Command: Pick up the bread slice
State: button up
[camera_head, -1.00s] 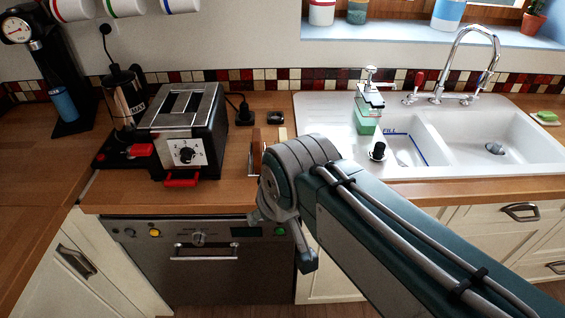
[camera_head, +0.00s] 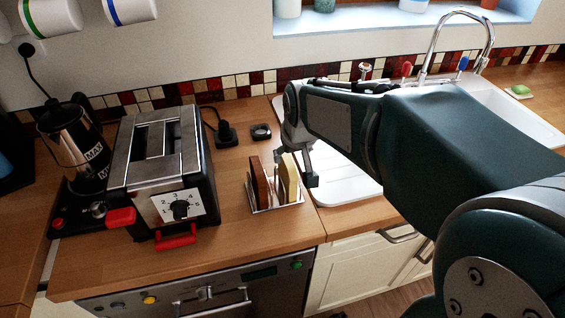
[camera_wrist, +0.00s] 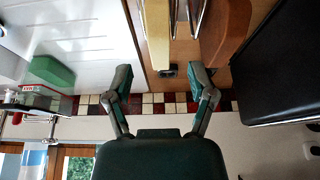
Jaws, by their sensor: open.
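A metal rack (camera_head: 277,208) on the wooden counter holds upright slices. A dark brown slice (camera_head: 259,180) stands on its left and a pale bread slice (camera_head: 293,180) on its right. My gripper (camera_head: 297,168) is at the right side of the rack, close to the pale slice, with its fingers apart. In the wrist view, which is upside down, the open gripper (camera_wrist: 161,76) has the pale slice (camera_wrist: 157,35) roughly in line between its fingers. The brown slice (camera_wrist: 224,35) is off to the right there. No contact is visible.
A toaster (camera_head: 160,165) with red levers stands left of the rack, beside a kettle (camera_head: 72,150). The white sink (camera_head: 345,185) lies right, partly hidden by my arm. A black plug (camera_head: 226,134) is behind the rack. Bare counter (camera_head: 225,225) lies in front.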

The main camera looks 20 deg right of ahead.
aim_at(288, 159)
jog(key=x, duration=0.4)
jog(key=shift+w+f, duration=0.1)
jog(key=shift+w, duration=0.4)
jog(key=shift+w+a+f, duration=0.15)
jog(key=shift+a+f, duration=0.05)
jog(key=shift+f, duration=0.1)
jog(key=shift+d, duration=0.1)
jog(key=shift+c, duration=0.3)
jog(key=shift+d, duration=0.15)
grip_shut()
